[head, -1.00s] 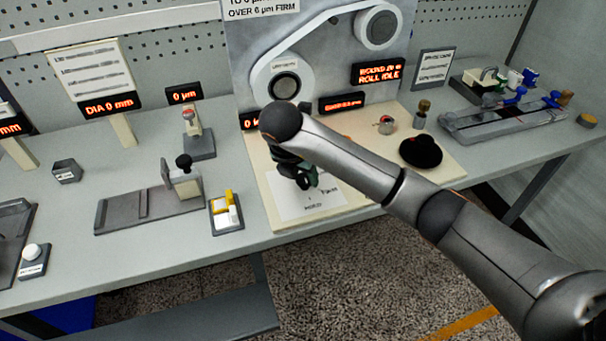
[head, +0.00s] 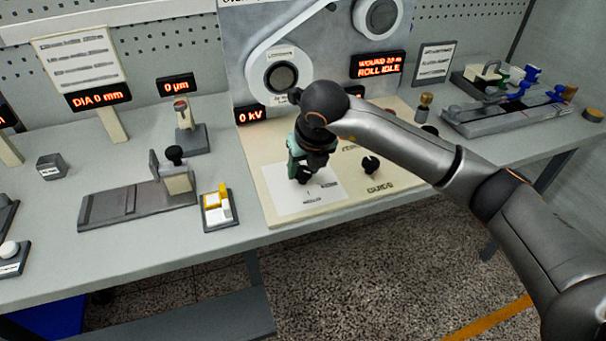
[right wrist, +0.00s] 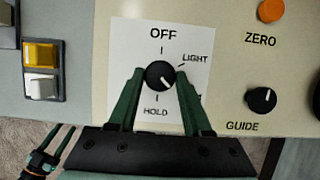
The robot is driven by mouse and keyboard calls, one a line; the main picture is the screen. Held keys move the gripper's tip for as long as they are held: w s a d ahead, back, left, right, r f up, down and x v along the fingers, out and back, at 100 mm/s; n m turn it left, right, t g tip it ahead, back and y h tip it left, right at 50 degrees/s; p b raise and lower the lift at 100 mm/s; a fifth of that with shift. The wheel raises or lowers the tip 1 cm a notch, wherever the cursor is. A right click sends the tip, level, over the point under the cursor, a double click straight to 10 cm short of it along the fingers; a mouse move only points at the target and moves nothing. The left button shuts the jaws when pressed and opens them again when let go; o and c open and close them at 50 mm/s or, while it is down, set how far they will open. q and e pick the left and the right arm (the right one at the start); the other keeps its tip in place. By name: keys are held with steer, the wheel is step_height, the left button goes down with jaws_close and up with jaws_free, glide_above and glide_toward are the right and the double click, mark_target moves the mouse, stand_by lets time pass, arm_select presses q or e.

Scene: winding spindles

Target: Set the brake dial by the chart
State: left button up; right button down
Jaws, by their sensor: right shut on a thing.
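The brake dial (right wrist: 160,75) is a round black knob with a white pointer line on a white plate (right wrist: 122,40). The plate reads OFF at top, LIGHT at upper right and HOLD below; a further mark at right is mostly hidden by a finger. The pointer slants to the lower right, between HOLD and that hidden mark. My right gripper (right wrist: 160,78) is shut on the dial, one green finger on each side. In the head view my right gripper (head: 303,168) is low over the plate. The chart strip (head: 245,2) is cut off at the top.
The GUIDE knob (right wrist: 261,100) and orange ZERO button (right wrist: 271,10) are right of the plate. A yellow-and-white switch block (head: 217,208) is left of the panel. Displays read 0 kV (head: 250,115) and ROLL IDLE (head: 378,66). A gauge stand (head: 188,135) stands behind.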

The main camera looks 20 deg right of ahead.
steer(key=shift+d+f+n+y+b, duration=0.1)
steer(key=shift+n+y+b, duration=0.35)
steer(key=shift+n, duration=0.45)
steer(key=shift+w+d+n+y+b, duration=0.1)
steer(key=shift+n+y+b, duration=0.15)
steer(key=shift+n+b, duration=0.45)
steer(key=n, duration=0.2)
steer(key=n+g+y, duration=0.1)
steer(key=n, duration=0.2)
steer(key=shift+w+d+y, duration=0.1)
steer(key=shift+y, duration=0.2)
steer(key=n, duration=0.2)
steer(key=n+g+y, duration=0.1)
steer(key=n, duration=0.1)
steer(key=shift+w+r+g, duration=0.1)
steer(key=shift+r+g, duration=0.1)
steer(key=shift+g, duration=0.1)
arm_select(q)
steer(key=shift+w+d+f, duration=0.3)
steer(key=shift+d+f, duration=0.45)
arm_select(e)
steer(key=shift+d+n+g, duration=0.1)
steer(key=shift+n+g, duration=0.3)
steer(key=shift+n, duration=0.7)
arm_select(q)
steer(key=shift+w, duration=0.1)
arm_select(e)
steer(key=shift+c, duration=1.8)
jaws_free()
